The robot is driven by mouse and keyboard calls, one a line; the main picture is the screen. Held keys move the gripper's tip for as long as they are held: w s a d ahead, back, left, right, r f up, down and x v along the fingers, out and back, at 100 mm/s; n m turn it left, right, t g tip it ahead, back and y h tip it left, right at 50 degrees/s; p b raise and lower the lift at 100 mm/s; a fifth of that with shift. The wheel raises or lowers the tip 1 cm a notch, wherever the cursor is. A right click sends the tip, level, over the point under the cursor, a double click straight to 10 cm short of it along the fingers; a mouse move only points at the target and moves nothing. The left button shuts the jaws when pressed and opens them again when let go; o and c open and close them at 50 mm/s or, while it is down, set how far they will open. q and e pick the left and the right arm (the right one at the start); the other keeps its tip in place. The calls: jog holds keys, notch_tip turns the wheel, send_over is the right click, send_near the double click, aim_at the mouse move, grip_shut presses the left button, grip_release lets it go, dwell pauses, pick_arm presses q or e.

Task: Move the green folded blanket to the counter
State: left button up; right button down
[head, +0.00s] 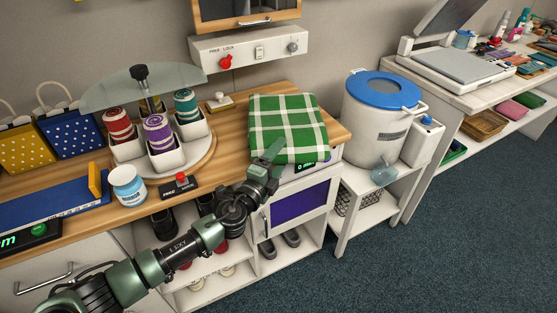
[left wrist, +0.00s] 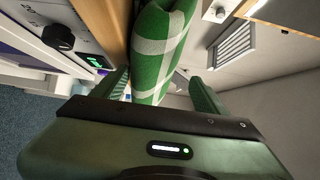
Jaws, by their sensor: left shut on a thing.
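The green folded blanket (head: 287,126), with white checks, lies on the right end of the wooden counter (head: 225,150) in the head view. Its front edge is at the counter's front edge. My left gripper (head: 268,160) is at the blanket's front left corner. In the left wrist view the blanket (left wrist: 160,45) sits between the two fingers of the left gripper (left wrist: 160,90), which is shut on it. My right gripper is not in view.
A round tray with cups of coloured rolls (head: 157,130) stands left of the blanket. A white jar (head: 128,187) and a small red-button box (head: 180,184) are near the counter's front. A white bin with a blue lid (head: 382,115) stands to the right.

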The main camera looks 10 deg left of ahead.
pick_arm(q)
jog(key=shift+r, duration=0.1)
jog(key=o, duration=2.1)
jog(key=shift+c, duration=0.2)
jog(key=shift+s, duration=0.1)
